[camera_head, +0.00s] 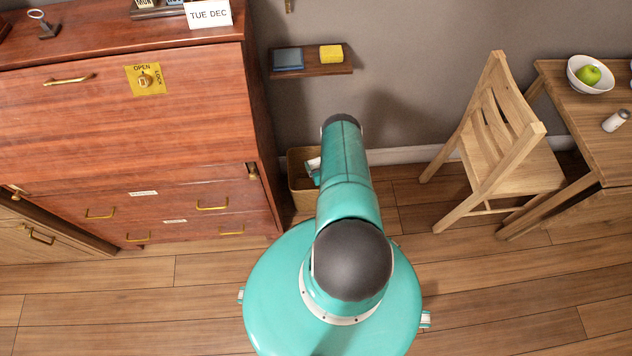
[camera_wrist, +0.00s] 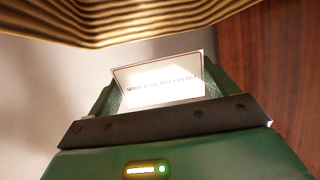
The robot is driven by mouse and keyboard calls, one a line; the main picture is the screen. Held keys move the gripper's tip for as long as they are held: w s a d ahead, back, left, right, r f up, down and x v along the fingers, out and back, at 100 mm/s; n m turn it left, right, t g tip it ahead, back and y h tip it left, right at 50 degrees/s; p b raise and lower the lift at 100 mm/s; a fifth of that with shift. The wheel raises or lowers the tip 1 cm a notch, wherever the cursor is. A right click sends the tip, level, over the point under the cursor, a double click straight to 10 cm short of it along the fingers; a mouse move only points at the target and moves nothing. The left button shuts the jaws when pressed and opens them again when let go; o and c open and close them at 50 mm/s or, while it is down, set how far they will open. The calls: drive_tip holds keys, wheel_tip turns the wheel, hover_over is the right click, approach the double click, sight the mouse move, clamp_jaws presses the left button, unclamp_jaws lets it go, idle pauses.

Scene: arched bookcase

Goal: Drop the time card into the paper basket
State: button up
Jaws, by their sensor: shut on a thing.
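The time card (camera_wrist: 160,83) is a white card with a line of small dark print, too blurred to read fully. My gripper (camera_wrist: 155,98) is shut on it in the wrist view, and the card sticks out beyond the fingers. The paper basket (camera_head: 301,190) is tan and stands on the floor beside the cabinet, partly hidden by my arm in the head view. Its ribbed brown side also shows close ahead of the card in the wrist view (camera_wrist: 125,25). The card appears outside the basket wall, with a small gap between them.
A reddish wooden cabinet (camera_head: 120,110) stands just left of the basket. A small wall shelf (camera_head: 311,69) with a blue-grey item and a yellow block hangs above. A wooden chair (camera_head: 500,140) and a table (camera_head: 575,105) stand to the right. Floor between is clear.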

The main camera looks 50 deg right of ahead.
drive_tip(key=o, duration=0.8)
drive_tip(key=v, duration=1.3)
drive_tip(key=shift+s+r, duration=0.25)
drive_tip(key=shift+s+a, duration=0.1)
drive_tip(key=shift+a, duration=0.05)
